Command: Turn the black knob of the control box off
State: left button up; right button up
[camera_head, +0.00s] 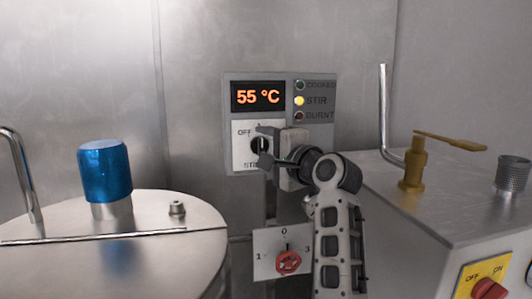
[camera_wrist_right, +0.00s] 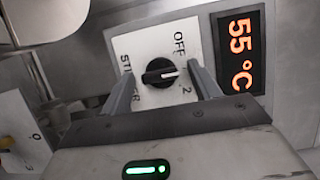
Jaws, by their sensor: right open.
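The control box (camera_head: 280,80) is on the metal wall. Its display reads 55 °C and the yellow lamp beside STIR is lit. In the head view the knob (camera_head: 259,145) is partly covered. My right gripper (camera_head: 264,147) is open at the plate, and in its wrist view the fingers (camera_wrist_right: 161,84) stand either side of the knob, apart from it. My left gripper is not in view.
A lidded metal vessel with a blue cap (camera_head: 105,172) stands at left. A lower plate with a red knob (camera_head: 288,262) is below the box. At right is a metal cabinet with a yellow lever (camera_head: 450,140) and a red switch (camera_head: 489,289).

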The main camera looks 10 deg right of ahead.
jog(key=c, duration=1)
